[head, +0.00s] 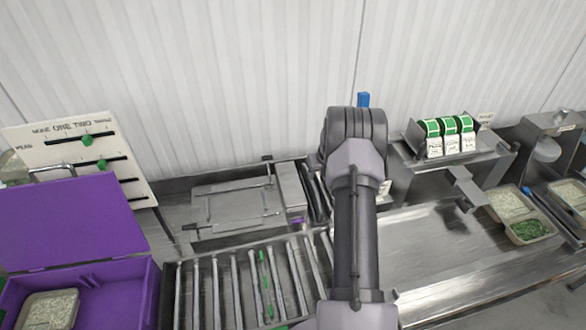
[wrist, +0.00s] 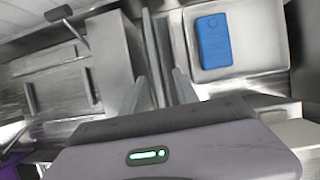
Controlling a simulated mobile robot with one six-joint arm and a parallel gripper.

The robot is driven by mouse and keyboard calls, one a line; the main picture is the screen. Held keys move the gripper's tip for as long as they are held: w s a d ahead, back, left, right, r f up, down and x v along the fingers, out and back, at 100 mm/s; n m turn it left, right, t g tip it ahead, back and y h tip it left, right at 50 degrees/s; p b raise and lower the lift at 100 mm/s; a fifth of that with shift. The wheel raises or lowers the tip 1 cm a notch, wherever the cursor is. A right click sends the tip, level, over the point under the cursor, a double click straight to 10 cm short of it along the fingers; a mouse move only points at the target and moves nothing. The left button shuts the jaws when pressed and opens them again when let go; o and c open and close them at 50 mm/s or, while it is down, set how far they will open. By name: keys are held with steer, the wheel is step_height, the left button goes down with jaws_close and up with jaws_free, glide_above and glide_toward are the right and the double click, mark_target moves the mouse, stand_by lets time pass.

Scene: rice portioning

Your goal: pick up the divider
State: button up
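In the wrist view, my gripper (wrist: 161,82) points down with its two pale grey fingers apart. Thin upright metal strips run lengthwise ahead of and between the fingertips; one strip (wrist: 154,50) looks like a divider, but I cannot be sure which piece is the divider. I see no contact with the fingers. In the head view, my arm hides the gripper and most of this spot; only dark slots (head: 317,196) show beside the arm.
A blue block (wrist: 213,40) lies in a pale tray (wrist: 262,40) right of the strips. A metal box (head: 290,187) stands left of them. A purple bin (head: 70,225), a bar rack (head: 235,285) and label rolls (head: 450,130) surround the arm. The steel counter (head: 435,245) has clear room.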

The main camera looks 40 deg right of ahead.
mark_target(312, 182)
steer(key=x, duration=0.5)
steer(key=a+x, duration=0.1)
steer(key=x, duration=0.2)
steer(key=shift+w, duration=0.15)
steer(key=shift+r, duration=0.1)
steer(key=shift+c, duration=0.7)
jaws_close()
